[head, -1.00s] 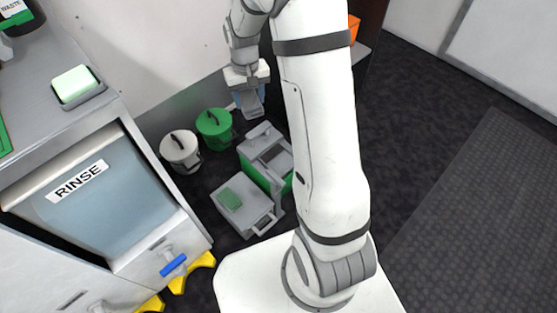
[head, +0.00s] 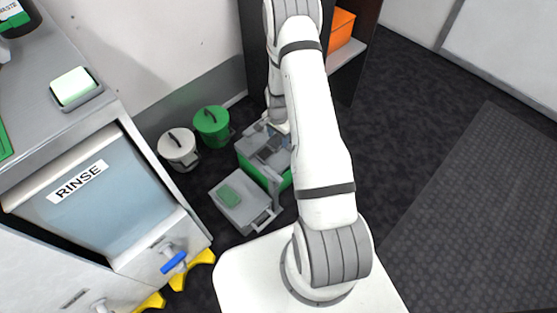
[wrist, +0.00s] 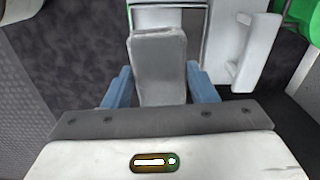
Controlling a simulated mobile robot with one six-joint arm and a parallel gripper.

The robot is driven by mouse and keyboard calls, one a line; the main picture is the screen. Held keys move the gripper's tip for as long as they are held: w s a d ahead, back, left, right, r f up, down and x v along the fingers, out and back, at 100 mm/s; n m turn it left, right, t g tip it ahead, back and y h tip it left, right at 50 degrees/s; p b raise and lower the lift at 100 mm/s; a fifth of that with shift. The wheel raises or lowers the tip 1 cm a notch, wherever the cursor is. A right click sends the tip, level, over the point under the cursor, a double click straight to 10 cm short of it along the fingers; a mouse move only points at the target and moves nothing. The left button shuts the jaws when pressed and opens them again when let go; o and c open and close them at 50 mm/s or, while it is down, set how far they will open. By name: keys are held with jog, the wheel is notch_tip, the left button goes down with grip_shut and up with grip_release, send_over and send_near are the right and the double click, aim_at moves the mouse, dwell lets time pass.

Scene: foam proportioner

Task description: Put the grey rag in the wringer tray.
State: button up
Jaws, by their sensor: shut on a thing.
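My gripper (wrist: 160,88) is shut on the grey rag (wrist: 160,60), which stands up between its two blue fingers in the wrist view. In the head view my gripper and the rag are low over the green-sided bucket with a grey top (head: 248,150), partly hidden by my arm. I take its grey top to be the wringer tray. In the wrist view a light grey rim (wrist: 185,18) shows just beyond the rag. I cannot tell whether the rag touches it.
A grey box with a green pad (head: 240,205) and a handle stands in front of the bucket. A white lidded pail (head: 178,148) and a green lidded pail (head: 212,125) stand to the left. A rinse cabinet (head: 100,205) is further left.

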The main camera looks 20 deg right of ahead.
jog(key=shift+m, duration=0.4)
jog(key=f, duration=0.2)
jog(key=f+b, duration=0.1)
jog(key=f, duration=0.2)
jog(key=f+b, duration=0.1)
jog(key=f, duration=0.2)
jog(key=shift+s+d, duration=0.25)
jog(key=shift+s, duration=0.05)
jog(key=shift+f+b, duration=0.8)
jog(key=shift+f, duration=0.95)
jog(key=shift+f, duration=0.2)
jog(key=o, duration=1)
